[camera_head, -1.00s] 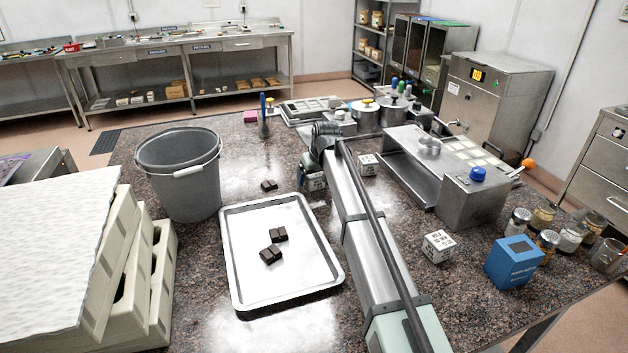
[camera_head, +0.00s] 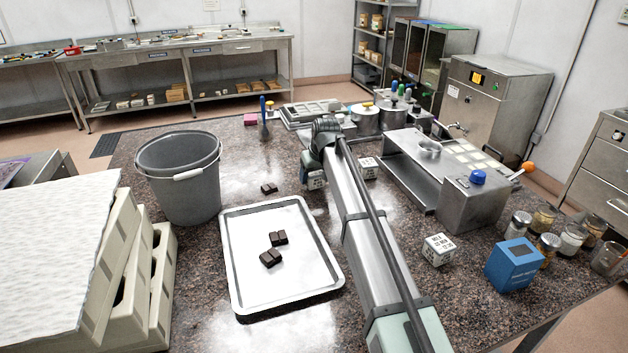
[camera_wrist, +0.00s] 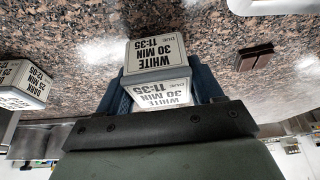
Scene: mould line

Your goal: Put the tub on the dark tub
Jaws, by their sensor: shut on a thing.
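My gripper (camera_wrist: 160,93) is shut on a pale tub (camera_wrist: 158,55) with dark print reading WHITE, 30 MIN, 11:35; its blue fingers lie on both sides of it. The dark tub (camera_wrist: 24,83), labelled DARK, stands on the counter at the left of the wrist view. In the head view the dark tub (camera_head: 368,168) stands just right of my arm, apart from the held tub, with nothing on top.
Another printed tub (camera_head: 438,249) stands front right near a blue box (camera_head: 512,265) and several jars. A steel machine (camera_head: 470,203) stands right of the dark tub. A metal tray (camera_head: 238,270) with chocolates and a grey bucket (camera_head: 185,195) are on the left.

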